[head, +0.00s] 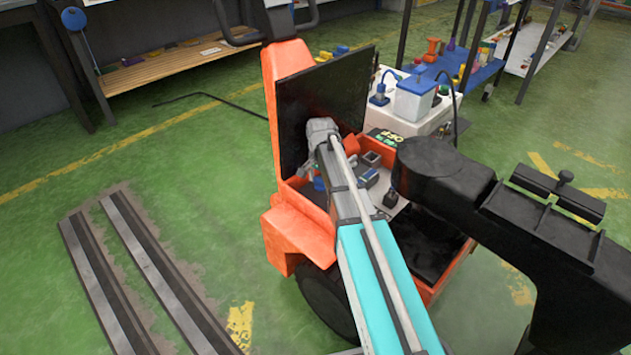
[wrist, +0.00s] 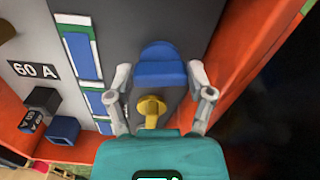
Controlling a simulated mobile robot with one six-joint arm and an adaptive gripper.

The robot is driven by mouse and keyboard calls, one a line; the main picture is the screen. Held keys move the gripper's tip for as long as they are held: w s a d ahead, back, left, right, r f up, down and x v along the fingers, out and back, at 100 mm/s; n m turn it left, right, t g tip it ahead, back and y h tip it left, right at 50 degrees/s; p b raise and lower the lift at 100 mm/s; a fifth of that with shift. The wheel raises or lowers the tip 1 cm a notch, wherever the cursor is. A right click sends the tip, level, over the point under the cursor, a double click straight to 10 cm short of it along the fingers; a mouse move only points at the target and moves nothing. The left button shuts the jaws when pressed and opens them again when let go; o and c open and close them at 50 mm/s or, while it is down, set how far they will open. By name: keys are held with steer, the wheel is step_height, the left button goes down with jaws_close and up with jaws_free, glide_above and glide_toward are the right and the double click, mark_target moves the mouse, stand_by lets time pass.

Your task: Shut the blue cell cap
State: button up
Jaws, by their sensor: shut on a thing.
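The blue cell cap (wrist: 160,66) is a rounded blue flap on a grey surface, upper middle of the wrist view. A yellow knob-like part (wrist: 151,110) shows just below it, nearer my gripper. My gripper (wrist: 160,78) has one grey finger at each side of the cap and is shut on it; the exact contact is hard to see. In the head view my gripper (head: 320,172) reaches down into the open bay of the orange vehicle (head: 300,232). A small blue part (head: 319,184) shows at its tips; I cannot tell how far the cap is tilted.
A raised black lid (head: 320,95) stands behind the bay. In the wrist view, long blue-and-white parts (wrist: 80,52), a "60 A" label (wrist: 34,70), a black block (wrist: 43,100) and a blue block (wrist: 63,130) lie left. An orange wall (wrist: 255,55) runs close on the right.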

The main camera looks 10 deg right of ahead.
steer(key=shift+w+d+n, duration=0.15)
steer(key=shift+d+n, duration=0.15)
steer(key=n, duration=0.2)
steer(key=shift+n, duration=0.3)
steer(key=n, duration=0.8)
steer(key=shift+n, duration=0.4)
steer(key=shift+a+n, duration=0.1)
steer(key=shift+n, duration=1.8)
steer(key=o, duration=0.9)
steer(key=shift+a, duration=0.1)
steer(key=shift+c, duration=0.2)
